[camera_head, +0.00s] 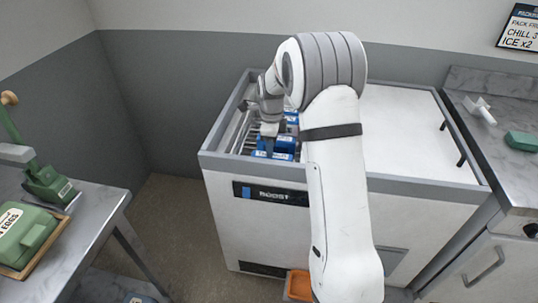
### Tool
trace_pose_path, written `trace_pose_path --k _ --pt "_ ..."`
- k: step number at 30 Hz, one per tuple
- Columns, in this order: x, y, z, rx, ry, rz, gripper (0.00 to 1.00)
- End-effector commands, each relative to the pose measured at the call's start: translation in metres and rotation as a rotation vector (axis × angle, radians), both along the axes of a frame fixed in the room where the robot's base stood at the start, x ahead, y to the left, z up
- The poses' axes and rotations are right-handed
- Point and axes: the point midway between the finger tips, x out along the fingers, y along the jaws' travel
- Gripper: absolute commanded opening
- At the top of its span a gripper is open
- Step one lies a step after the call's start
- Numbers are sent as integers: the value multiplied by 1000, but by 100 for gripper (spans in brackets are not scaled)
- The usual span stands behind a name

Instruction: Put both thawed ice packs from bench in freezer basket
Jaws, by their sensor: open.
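My gripper (269,133) points down into the open left part of the white chest freezer (250,205). Its fingers are small here and look open, just above or beside blue packs in the wire freezer basket (238,132). One blue pack (282,144) with a pale label lies right by the fingertips. Another blue pack (291,117) lies farther back, partly behind my arm. A blue and white edge shows in front of the nearer pack. I cannot tell whether the fingers touch a pack. My arm hides part of the freezer.
A sliding lid (410,130) covers the freezer's right side. A grey bench (95,205) at left holds a green egg box (25,235) and a green device. A right counter (480,85) holds a green block (521,141). An orange bin (299,285) stands on the floor.

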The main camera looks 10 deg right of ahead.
Motion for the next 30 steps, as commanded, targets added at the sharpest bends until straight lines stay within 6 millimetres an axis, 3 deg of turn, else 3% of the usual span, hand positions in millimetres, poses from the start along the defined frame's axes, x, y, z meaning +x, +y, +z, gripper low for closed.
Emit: trace_pose_path --k 6,13,17,20,30 --pt "0 0 46 0 -2 0 44" --pt "-2 -1 68 0 0 8 44" --pt "-16 -1 83 -1 -12 97 44" --pt "-40 -1 100 -5 -32 248 44" --pt "-152 -1 143 -50 -98 922 44"
